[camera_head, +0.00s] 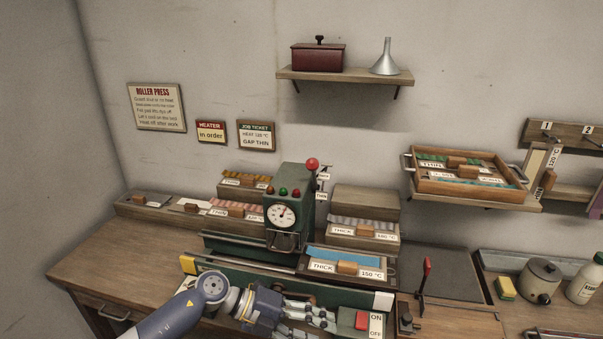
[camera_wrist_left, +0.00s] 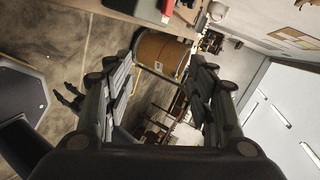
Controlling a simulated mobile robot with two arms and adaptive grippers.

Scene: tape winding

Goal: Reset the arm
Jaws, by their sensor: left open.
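My left arm comes in at the bottom of the head view. My left gripper (camera_head: 322,316) points right, in front of the green roller press (camera_head: 284,221), near the red ON/OFF switch (camera_head: 362,319). Whether it touches the press front cannot be told. In the left wrist view the same gripper (camera_wrist_left: 152,78) has its two fingers wide apart, with nothing held between them. A round wooden-sided object (camera_wrist_left: 160,52) shows beyond the fingers, in the background.
Labelled trays, such as the blue THICK tray (camera_head: 345,263), stand around the press on the wooden bench (camera_head: 120,262). A red-handled lever (camera_head: 425,275) stands upright to the right. A pot (camera_head: 539,281), a yellow sponge (camera_head: 504,288) and a white bottle (camera_head: 585,280) are farther right. The bench's left part is clear.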

